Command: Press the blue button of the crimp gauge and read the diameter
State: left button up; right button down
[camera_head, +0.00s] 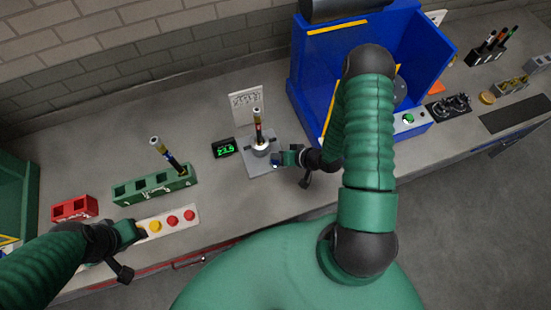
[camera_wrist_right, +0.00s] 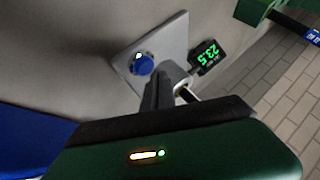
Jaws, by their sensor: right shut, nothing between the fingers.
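The crimp gauge is a grey plate (camera_head: 262,163) with a round holder and an upright dark cable piece with a tan top (camera_head: 257,125) standing in it. The blue button (camera_wrist_right: 143,65) sits on the plate in the right wrist view. A small black display (camera_head: 224,148) beside the plate shows green digits that look like 23.5; it also shows in the right wrist view (camera_wrist_right: 208,55). My right gripper (camera_head: 277,158) is shut and empty, its tips right by the button; I cannot tell whether they touch it. My left gripper (camera_head: 143,232) is over the button panel, its jaws unclear.
A green rack (camera_head: 155,190) holding another cable piece, a red block (camera_head: 74,208) and a panel with yellow and red buttons (camera_head: 168,222) stand to the left. A blue housing (camera_head: 308,75) stands behind my right arm. A white sign (camera_head: 246,103) is behind the gauge.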

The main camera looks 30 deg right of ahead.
jog(key=shift+r+p, duration=2.25)
jog(key=shift+r, duration=0.35)
jog(key=shift+f, duration=0.1)
jog(key=f+n+g+h+b, duration=0.1)
jog(key=b, duration=0.3)
jog(key=w+d+f+n+g+h+b, duration=0.1)
jog(key=b, duration=0.2)
jog(key=shift+w+d+b, duration=0.15)
jog(key=shift+d+b, duration=0.15)
jog(key=shift+b, duration=0.05)
jog(key=b, duration=0.1)
jog(key=n+g+h+b, duration=0.1)
jog(key=b, duration=0.1)
jog(key=shift+s+a+r, duration=0.25)
jog(key=shift+s+a, duration=0.05)
jog(key=s+a+r+n+g+b, duration=0.1)
jog(key=s+a+r+g+b, duration=0.2)
jog(key=s+a+b, duration=0.4)
jog(key=shift+s+a+r+n, duration=0.3)
jog(key=shift+s+a+r, duration=0.25)
jog(key=shift+s+a, duration=0.5)
